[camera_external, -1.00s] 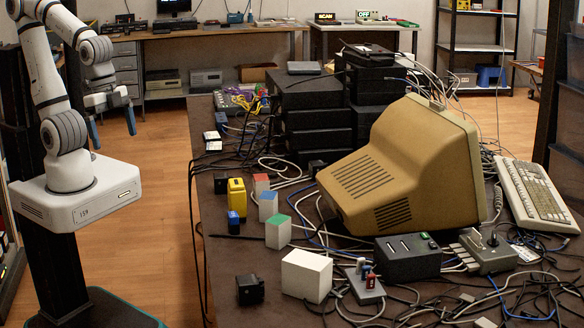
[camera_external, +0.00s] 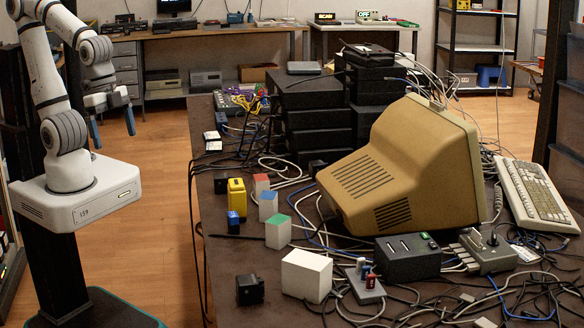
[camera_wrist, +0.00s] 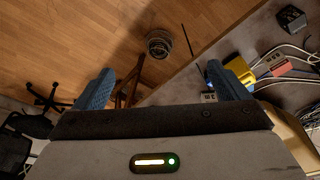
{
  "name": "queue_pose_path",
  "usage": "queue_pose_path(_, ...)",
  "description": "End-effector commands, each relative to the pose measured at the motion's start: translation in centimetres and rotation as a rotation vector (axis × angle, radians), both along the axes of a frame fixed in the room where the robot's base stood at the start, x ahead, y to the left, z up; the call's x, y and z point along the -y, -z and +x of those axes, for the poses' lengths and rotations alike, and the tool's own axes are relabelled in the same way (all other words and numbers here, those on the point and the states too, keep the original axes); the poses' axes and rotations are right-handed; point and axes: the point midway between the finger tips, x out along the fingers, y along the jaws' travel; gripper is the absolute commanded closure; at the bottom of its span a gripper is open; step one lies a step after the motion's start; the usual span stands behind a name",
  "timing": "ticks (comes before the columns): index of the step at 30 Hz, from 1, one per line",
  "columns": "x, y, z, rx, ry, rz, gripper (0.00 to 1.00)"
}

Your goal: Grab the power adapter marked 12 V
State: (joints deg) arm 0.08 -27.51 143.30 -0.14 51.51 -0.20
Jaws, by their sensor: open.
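No 12 V marking is legible in either view. A small black block (camera_external: 250,290), which looks like a power adapter, sits at the near left of the cluttered table. A smaller black block (camera_external: 220,184) is by the left edge, and a third (camera_external: 316,168) is beside the monitor. In the wrist view a black block (camera_wrist: 291,18) lies at the upper right; I cannot tell which one it is. My gripper (camera_external: 112,128) is open and empty, left of the table over the floor. Its blue fingers also show in the wrist view (camera_wrist: 160,69), spread wide.
The dark table (camera_external: 232,262) carries a beige monitor (camera_external: 400,165), a yellow device (camera_external: 236,198), a white block (camera_external: 306,276), a green-topped block (camera_external: 278,231) and many loose cables. Stacked black boxes (camera_external: 312,120) stand behind. Open floor (camera_external: 150,190) separates my arm from the table.

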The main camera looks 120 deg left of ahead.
Motion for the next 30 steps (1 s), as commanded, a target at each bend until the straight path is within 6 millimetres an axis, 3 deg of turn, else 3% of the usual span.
queue_pose_path(9,0.0,0.0,0.0,0.0,0.0,0.0,0.32)
queue_pose_path(16,0.0,0.0,0.1,0.0,-0.001,0.0,0.32)
queue_pose_path(19,-0.5,0.0,1.1,0.005,-0.019,0.0,0.32)
queue_pose_path(23,-2.7,0.0,5.1,0.026,-0.084,-0.002,0.32)
queue_pose_path(26,-6.0,0.2,9.6,0.054,-0.159,-0.002,0.32)
queue_pose_path(30,-12.2,1.2,15.6,0.095,-0.269,0.003,0.32)
